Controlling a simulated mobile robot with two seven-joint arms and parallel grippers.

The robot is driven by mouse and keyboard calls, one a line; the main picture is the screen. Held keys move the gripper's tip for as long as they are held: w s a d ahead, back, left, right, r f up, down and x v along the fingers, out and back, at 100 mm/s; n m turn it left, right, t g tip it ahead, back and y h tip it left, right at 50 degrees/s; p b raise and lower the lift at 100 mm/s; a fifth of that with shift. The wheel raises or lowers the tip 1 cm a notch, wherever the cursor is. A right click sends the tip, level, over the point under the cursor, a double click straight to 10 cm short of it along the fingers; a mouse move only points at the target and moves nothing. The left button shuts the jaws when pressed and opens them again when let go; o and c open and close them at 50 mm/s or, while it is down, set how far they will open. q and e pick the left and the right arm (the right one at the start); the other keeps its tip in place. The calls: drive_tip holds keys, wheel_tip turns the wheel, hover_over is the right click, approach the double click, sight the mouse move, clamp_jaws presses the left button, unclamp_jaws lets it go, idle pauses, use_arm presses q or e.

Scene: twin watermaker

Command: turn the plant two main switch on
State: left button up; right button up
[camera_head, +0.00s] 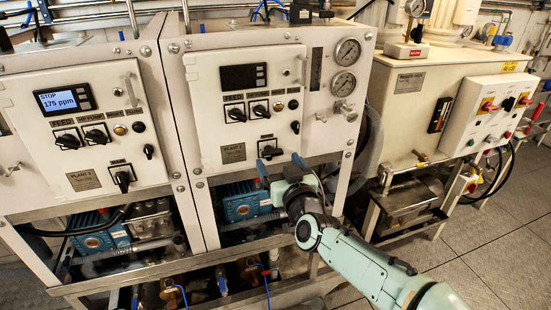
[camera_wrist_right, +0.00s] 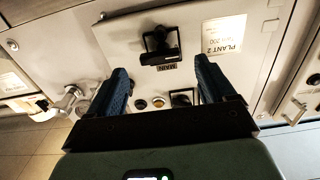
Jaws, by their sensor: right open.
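The plant two main switch (camera_head: 270,150) is a black rotary knob low on the right of the plant two panel (camera_head: 212,119). In the right wrist view the main switch (camera_wrist_right: 161,42) appears upside down, with its MAIN label beside it. My right gripper (camera_head: 281,165) is just below and in front of the switch in the head view, its two blue fingers apart. In the wrist view the open fingers (camera_wrist_right: 160,66) point toward the panel, with the switch beyond the gap and apart from them. The plant two display (camera_head: 243,77) is dark. My left gripper is not in view.
The plant one panel (camera_head: 84,128) stands at left with a lit display (camera_head: 65,98) and its own main switch (camera_head: 123,178). Gauges (camera_head: 347,51) and a valve knob (camera_head: 345,108) sit right of plant two. Pumps and pipes lie below; open floor is at lower right.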

sight(274, 155)
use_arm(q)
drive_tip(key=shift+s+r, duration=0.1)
use_arm(e)
drive_tip(key=shift+x, duration=1.6)
drive_tip(key=c, duration=1.1)
drive_tip(key=shift+o, duration=0.2)
